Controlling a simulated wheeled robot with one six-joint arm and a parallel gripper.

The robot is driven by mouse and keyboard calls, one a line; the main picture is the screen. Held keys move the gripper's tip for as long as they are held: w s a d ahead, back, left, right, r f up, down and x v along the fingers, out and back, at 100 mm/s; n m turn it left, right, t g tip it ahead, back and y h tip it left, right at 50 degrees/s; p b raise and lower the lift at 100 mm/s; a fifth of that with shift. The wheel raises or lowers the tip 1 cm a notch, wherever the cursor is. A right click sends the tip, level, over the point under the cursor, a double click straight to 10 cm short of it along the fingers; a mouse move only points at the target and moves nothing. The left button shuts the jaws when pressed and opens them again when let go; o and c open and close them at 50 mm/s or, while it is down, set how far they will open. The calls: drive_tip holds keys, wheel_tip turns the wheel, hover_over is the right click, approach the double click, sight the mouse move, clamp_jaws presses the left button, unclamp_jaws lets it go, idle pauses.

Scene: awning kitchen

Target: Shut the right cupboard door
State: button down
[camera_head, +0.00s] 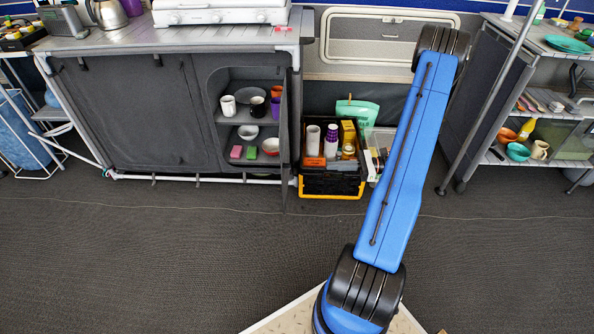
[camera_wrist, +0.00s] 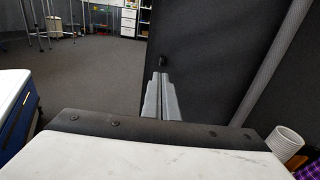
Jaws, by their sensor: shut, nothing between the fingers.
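The right cupboard door (camera_head: 285,150) stands open, seen almost edge-on in the head view at the right side of the grey cupboard. The shelves behind it are exposed. In the wrist view a dark flat panel (camera_wrist: 212,60), apparently this door, fills the upper right, with a small dark knob (camera_wrist: 163,61) near its left edge. My gripper (camera_wrist: 160,76) is shut and empty, with its fingertips just below the knob in the picture. I cannot tell whether they touch the panel. In the head view my gripper is out of sight.
A black crate (camera_head: 331,184) with bottles and cups stands on the floor right of the door. Mugs and bowls (camera_head: 270,146) sit on the cupboard shelves. The carpet (camera_head: 150,255) in front is clear.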

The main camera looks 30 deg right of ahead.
drive_tip(key=x, duration=1.3)
drive_tip(key=shift+w+f+m+t, duration=0.3)
drive_tip(key=shift+w+f, duration=0.05)
drive_tip(key=shift+a, duration=0.15)
